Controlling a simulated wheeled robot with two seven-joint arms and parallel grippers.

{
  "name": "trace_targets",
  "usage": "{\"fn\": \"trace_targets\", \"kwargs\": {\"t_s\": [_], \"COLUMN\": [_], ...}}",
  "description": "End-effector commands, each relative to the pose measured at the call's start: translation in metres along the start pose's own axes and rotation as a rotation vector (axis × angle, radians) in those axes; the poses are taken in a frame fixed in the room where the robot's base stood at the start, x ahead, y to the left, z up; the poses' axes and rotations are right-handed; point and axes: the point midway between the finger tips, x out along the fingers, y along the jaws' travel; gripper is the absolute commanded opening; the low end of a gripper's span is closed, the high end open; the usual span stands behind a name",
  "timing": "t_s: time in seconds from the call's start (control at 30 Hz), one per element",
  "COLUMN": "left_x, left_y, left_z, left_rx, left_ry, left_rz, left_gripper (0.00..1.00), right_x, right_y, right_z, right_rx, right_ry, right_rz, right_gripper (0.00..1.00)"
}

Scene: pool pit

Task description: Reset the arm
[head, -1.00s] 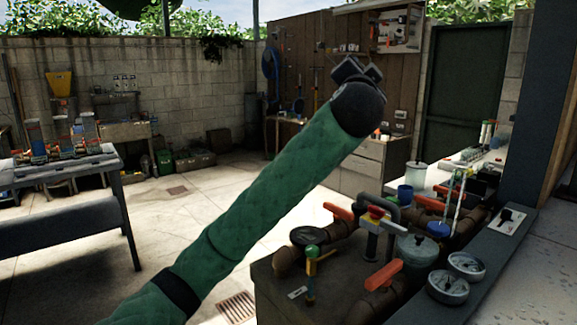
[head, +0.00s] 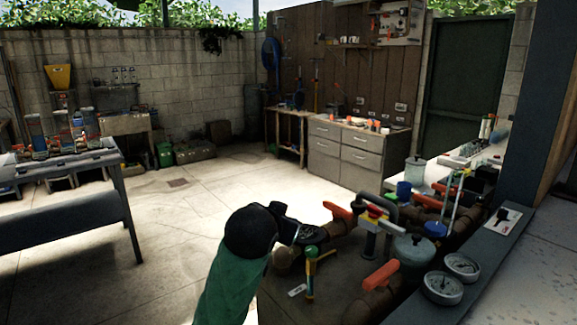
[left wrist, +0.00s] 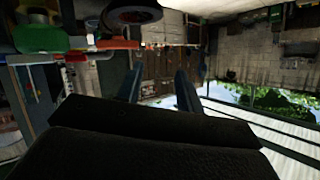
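My left arm, in a green sleeve, rises from the bottom middle of the head view. Its dark wrist and left gripper (head: 288,229) are at the left edge of the pipe bench (head: 335,278), close to a dark round gauge (head: 310,233); I cannot tell if they touch. In the left wrist view, which is upside down, the two fingers of the left gripper (left wrist: 160,82) stand apart with nothing between them. My right gripper is not in view.
The bench holds brown pipes with orange valve handles (head: 381,276), a grey pot (head: 413,250), a green-and-yellow upright tool (head: 312,272) and white gauges (head: 444,287). A grey table (head: 72,168) stands at left. The pale floor between is clear.

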Motion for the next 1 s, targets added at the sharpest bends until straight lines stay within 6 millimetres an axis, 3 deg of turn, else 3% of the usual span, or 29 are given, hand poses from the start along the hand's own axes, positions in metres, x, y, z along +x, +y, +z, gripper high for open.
{"fn": "trace_targets", "kwargs": {"t_s": [0.1,0.57,1.0], "left_x": [-0.005,-0.032,-0.074], "left_y": [0.000,0.005,0.031], "left_z": [0.039,0.184,0.328], "left_rx": [-0.044,-0.186,-0.285], "left_ry": [-0.045,-0.239,-0.484], "left_rz": [0.024,0.062,0.081], "left_gripper": [0.36,0.36,0.36], "right_x": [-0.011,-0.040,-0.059], "right_y": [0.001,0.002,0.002], "right_z": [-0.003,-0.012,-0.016], "right_rx": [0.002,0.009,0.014], "right_ry": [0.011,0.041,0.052], "right_rz": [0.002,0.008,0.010], "right_gripper": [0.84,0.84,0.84]}}
